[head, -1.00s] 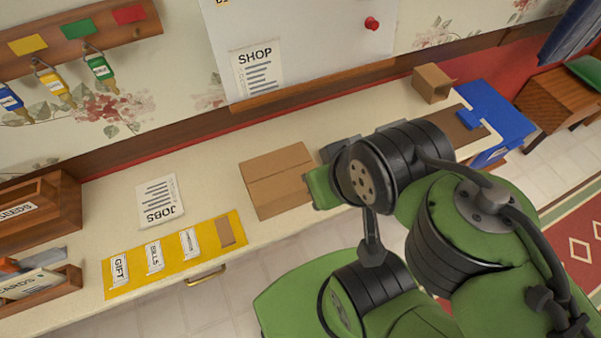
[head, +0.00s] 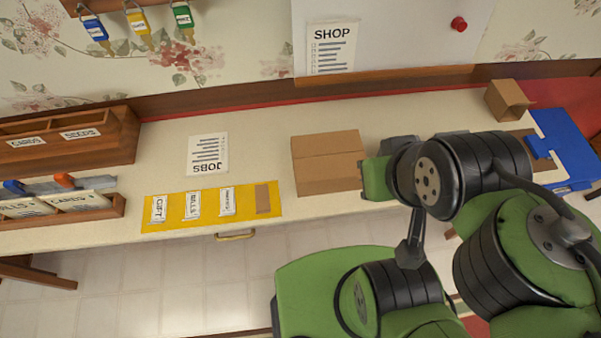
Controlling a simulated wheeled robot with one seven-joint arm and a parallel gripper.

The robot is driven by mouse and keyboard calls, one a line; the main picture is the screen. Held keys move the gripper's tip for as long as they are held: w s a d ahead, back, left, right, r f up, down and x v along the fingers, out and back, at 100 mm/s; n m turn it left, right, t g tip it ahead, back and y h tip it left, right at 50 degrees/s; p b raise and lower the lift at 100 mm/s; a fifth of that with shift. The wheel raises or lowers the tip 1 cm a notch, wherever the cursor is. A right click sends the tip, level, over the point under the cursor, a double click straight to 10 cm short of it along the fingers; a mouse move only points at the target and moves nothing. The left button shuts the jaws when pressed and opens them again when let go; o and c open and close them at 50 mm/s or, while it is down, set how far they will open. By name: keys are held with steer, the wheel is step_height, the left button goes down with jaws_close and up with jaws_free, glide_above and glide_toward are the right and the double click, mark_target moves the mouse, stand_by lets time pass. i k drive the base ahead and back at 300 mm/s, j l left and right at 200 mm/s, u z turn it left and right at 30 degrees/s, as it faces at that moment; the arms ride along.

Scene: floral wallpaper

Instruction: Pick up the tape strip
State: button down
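A small plain brown strip (head: 262,198), which looks like the tape strip, lies at the right end of a yellow mat (head: 212,221) on the counter. Several white labelled slips, including GIFT (head: 158,209) and BILLS (head: 192,205), lie to its left on the mat. My arm reaches over the counter on the right. Dark grey parts at its end, apparently my gripper (head: 398,146), show just right of the closed cardboard box (head: 327,163). The arm hides the fingertips, so I cannot see whether they hold anything. The brown strip is well to their left.
A JOBS sheet (head: 208,154) lies behind the mat. Wooden racks (head: 112,140) stand at the left. The counter between the JOBS sheet and the cardboard box is clear.

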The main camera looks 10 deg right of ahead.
mark_target(262, 203)
steer(key=j, duration=0.95)
steer(key=i+j, duration=0.15)
steer(key=j, duration=0.8)
steer(key=z, duration=0.05)
